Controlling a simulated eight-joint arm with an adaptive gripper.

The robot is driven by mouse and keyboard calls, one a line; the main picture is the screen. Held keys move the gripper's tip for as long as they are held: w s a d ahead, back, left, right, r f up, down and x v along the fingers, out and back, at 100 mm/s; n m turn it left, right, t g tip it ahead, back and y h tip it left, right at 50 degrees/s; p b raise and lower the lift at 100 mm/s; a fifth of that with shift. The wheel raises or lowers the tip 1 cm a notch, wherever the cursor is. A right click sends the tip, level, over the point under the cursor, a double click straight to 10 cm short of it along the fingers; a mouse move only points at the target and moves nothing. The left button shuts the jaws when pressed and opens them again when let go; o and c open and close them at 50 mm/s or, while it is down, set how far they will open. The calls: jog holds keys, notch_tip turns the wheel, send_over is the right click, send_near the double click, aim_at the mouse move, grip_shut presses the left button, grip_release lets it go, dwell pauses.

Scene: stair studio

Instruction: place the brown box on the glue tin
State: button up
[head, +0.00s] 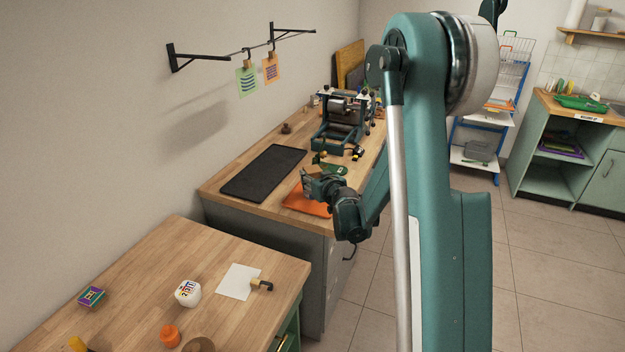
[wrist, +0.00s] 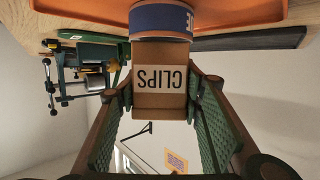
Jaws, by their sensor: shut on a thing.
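My gripper (wrist: 160,98) is shut on the brown box (wrist: 160,110), which carries a white label reading CLIPS; one finger lies on each side of it. The wrist view is upside down. In the head view my gripper (head: 318,184) is over the orange mat (head: 301,204). The tin cannot be made out there.
A black mat (head: 264,172) lies left of the orange one. A press (head: 343,122) and a green tool (head: 331,169) stand behind. The nearer table (head: 215,260) holds a white jar (head: 188,293), an orange pot (head: 169,336), paper and a small box.

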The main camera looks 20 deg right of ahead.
jog(key=shift+f, duration=0.3)
jog(key=o, duration=0.9)
jog(key=shift+r, duration=0.2)
jog(key=shift+s+r, duration=0.1)
jog(key=p+v, duration=0.1)
jog(key=v, duration=1)
jog(key=shift+s+r+p, duration=0.1)
jog(key=shift+s+p, duration=0.25)
jog(key=shift+s, duration=0.05)
jog(key=shift+a, duration=0.15)
